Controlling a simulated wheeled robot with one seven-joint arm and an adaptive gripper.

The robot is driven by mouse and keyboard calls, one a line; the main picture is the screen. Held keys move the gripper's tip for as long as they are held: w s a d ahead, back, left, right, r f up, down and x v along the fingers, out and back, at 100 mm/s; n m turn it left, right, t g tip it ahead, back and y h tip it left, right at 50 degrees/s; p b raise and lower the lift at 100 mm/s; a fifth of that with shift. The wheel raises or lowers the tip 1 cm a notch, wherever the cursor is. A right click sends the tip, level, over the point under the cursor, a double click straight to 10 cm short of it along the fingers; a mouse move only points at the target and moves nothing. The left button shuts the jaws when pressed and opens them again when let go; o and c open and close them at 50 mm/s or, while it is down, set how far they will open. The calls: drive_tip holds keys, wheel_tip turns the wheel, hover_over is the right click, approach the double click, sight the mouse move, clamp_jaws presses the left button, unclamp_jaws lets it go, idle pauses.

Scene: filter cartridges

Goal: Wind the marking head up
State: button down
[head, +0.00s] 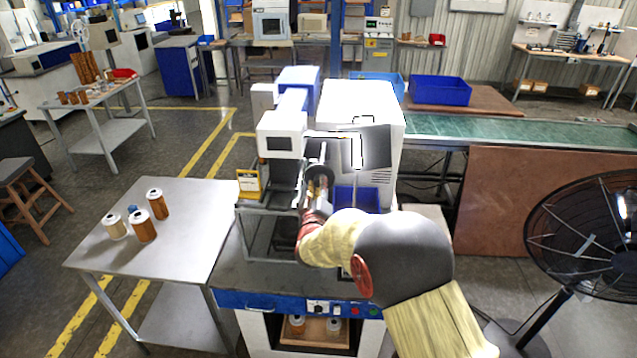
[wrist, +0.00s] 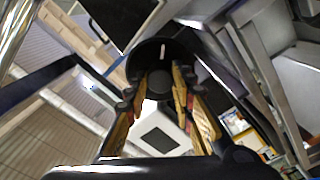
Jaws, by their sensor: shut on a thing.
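The marking machine stands on the grey bench, with a white boxy head (head: 281,143) that has a dark panel on its front. A dark round handwheel (head: 321,172) sits at the right side of its column. My gripper (head: 317,188) reaches up to the handwheel from the front. In the wrist view the handwheel (wrist: 163,52) is a black disc with a pale mark near its top. My gripper's yellow-faced fingers (wrist: 160,85) are closed on it from both sides. My arm and the fingers hide part of the wheel and the column.
A white cabinet (head: 362,105) stands close to the right of the wheel, with a blue bin (head: 357,198) below. A metal frame (head: 268,232) is at the front left. The left table (head: 185,225) holds several filter cartridges (head: 143,225). A fan (head: 590,235) stands at right.

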drive_tip(key=shift+f+n, duration=0.2)
drive_tip(key=shift+n, duration=0.4)
drive_tip(key=c, duration=1.9)
unclamp_jaws()
drive_tip(key=o, duration=0.4)
drive_tip(key=shift+r, duration=0.15)
drive_tip(key=s, duration=1.2)
drive_tip(key=shift+a, duration=0.1)
